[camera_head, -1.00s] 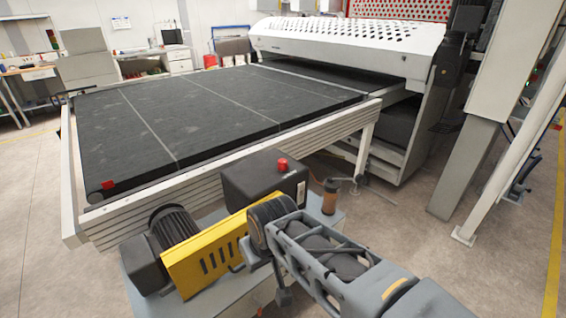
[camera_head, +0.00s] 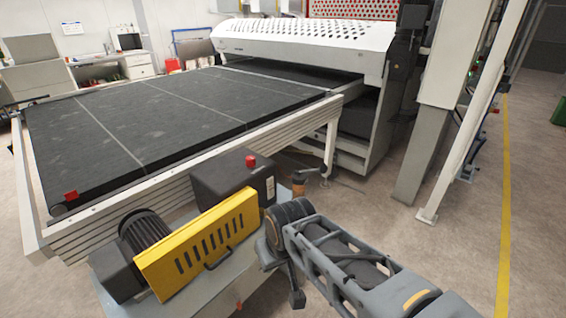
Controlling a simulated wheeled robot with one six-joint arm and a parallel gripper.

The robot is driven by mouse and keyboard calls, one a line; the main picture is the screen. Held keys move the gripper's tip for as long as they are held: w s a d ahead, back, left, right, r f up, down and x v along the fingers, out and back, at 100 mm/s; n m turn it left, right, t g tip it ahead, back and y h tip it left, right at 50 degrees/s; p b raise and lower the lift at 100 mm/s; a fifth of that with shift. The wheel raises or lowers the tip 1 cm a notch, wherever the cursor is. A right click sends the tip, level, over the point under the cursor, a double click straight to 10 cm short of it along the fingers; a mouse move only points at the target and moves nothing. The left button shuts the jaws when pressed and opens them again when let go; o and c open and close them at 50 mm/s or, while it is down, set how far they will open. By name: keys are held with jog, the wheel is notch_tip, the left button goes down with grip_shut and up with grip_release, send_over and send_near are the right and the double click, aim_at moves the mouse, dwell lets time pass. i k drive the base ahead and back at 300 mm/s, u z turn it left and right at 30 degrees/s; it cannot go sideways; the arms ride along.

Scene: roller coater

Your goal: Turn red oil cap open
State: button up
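The red oil cap (camera_head: 251,160) is a small red knob on top of the black box (camera_head: 225,185), beside the yellow slotted guard. It sits upright, and nothing covers it. My arm (camera_head: 345,262) comes in from the lower right, with its rounded dark joint (camera_head: 290,217) to the right of and below the black box. The arm is apart from the cap in the picture. I cannot make out my gripper's fingers.
A yellow slotted guard (camera_head: 200,245) and a finned motor (camera_head: 147,233) stand in front of the box. The wide black conveyor belt (camera_head: 150,125) lies behind. A brown cylinder (camera_head: 298,187) stands right of the box. Floor on the right (camera_head: 455,255) is clear.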

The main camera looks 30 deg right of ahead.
aim_at(250, 160)
jog(key=z, duration=0.8)
jog(key=k, duration=1.05)
jog(key=z, duration=0.75)
jog(key=i, duration=1.05)
jog(key=u, duration=0.95)
jog(key=i, duration=0.95)
jog(key=u, duration=1.1)
